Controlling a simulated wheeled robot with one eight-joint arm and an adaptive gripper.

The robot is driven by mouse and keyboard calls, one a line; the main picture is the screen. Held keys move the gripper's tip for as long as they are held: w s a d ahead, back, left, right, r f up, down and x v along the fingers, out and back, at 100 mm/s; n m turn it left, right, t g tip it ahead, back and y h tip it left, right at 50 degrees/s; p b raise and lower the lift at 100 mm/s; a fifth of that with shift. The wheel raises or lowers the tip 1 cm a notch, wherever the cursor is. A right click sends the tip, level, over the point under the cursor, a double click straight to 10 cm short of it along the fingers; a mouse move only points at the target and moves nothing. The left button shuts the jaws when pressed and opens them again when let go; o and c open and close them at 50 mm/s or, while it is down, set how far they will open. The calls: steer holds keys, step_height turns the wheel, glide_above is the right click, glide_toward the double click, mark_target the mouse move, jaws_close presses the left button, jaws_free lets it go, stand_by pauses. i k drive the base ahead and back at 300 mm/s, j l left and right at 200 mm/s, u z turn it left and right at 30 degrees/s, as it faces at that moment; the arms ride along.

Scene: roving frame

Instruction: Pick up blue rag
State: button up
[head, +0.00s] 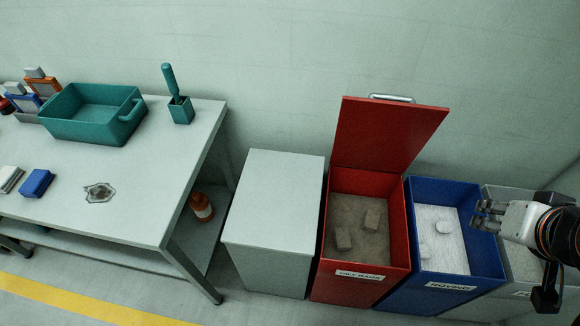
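A blue folded rag (37,183) lies on the grey workbench (145,205) at the left, near a pale cloth-like stack. My gripper (487,214) is at the far right, above the blue bin labelled ROVING (457,292), far from the blue rag. Its fingers look apart, with nothing seen between them.
The bench also holds a pale stack (10,179), a teal tub (70,128), a brush holder (181,111) and a dark spill patch (99,192). A white closed bin (272,215), an open-lidded red bin (360,276) and a grey bin (525,262) line the wall. Floor shows at front.

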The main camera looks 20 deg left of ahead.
mark_target(37, 182)
steer(key=u, duration=2.8)
steer(key=i+j+z, duration=0.15)
steer(key=i+j, duration=0.15)
steer(key=i+j+z, duration=0.15)
steer(key=i+j, duration=0.15)
steer(key=i+j+z, duration=0.1)
steer(key=i+j, duration=0.25)
steer(key=i+j+z, duration=0.15)
steer(key=j, duration=0.25)
steer(key=i+j+z, duration=0.15)
steer(key=i+j, duration=0.25)
steer(key=i+j+z, duration=0.15)
steer(key=j, duration=0.3)
steer(key=i+j+z, duration=0.15)
steer(key=i+j, duration=0.15)
steer(key=j, duration=0.15)
steer(key=i+j+z, duration=0.15)
steer(key=j, duration=0.35)
